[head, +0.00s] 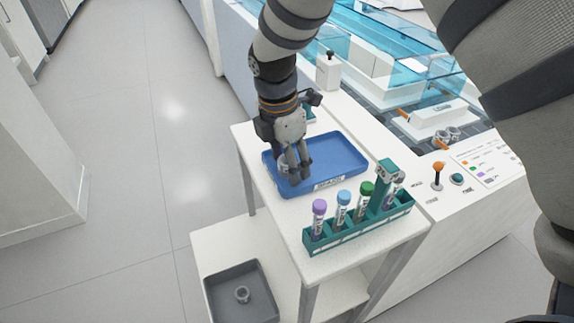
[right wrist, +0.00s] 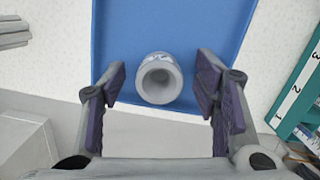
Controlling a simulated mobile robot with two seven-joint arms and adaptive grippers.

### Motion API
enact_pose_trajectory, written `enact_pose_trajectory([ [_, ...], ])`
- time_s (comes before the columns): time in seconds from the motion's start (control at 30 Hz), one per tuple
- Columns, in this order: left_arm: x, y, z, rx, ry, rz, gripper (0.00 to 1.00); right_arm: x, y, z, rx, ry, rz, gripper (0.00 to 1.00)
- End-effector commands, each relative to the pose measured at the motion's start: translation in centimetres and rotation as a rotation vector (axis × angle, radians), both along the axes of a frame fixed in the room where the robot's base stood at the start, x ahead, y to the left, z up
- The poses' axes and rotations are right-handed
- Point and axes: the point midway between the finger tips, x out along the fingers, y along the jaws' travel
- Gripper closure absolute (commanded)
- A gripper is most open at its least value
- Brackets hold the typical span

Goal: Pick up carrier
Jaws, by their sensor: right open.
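The carrier (right wrist: 160,77) is a small grey round puck with a hollow centre and a pale marked side. In the right wrist view it is at the blue tray (right wrist: 222,20), between the two fingers. My right gripper (right wrist: 161,86) is open, with a visible gap on each side of the carrier. In the head view my right gripper (head: 294,177) points down into the front left part of the blue tray (head: 340,155), and its fingers largely hide the carrier. My left gripper is not in view.
A green rack (head: 345,237) with several capped tubes stands right of the tray on the white cart (head: 262,205). A track machine with blue clear covers (head: 390,45) stands behind.

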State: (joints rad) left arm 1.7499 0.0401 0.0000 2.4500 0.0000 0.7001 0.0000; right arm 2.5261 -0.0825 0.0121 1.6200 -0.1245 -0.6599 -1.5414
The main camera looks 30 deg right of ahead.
Motion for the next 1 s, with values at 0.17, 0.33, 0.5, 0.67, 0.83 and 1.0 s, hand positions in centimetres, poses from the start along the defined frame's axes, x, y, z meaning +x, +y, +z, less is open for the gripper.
enact_pose_trajectory([
  [0.17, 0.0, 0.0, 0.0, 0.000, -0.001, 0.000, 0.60, 0.0, 0.0, 0.1, 0.000, -0.001, 0.000, 0.80],
  [0.33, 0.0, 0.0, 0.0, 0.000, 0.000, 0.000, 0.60, 0.0, 0.0, 0.1, 0.001, 0.000, 0.000, 0.84],
  [0.5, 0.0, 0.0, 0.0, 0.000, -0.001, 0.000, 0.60, 0.0, 0.0, 0.2, 0.001, -0.001, -0.001, 0.84],
  [0.67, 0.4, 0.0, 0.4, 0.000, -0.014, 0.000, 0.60, 0.2, 0.1, 3.2, 0.003, -0.010, -0.002, 0.84],
  [0.83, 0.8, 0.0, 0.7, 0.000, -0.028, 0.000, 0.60, 0.1, 0.1, 7.6, 0.003, -0.008, -0.001, 0.84],
  [1.0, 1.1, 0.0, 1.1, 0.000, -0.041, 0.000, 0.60, 0.1, 0.0, 10.6, 0.001, -0.007, 0.000, 0.84],
])
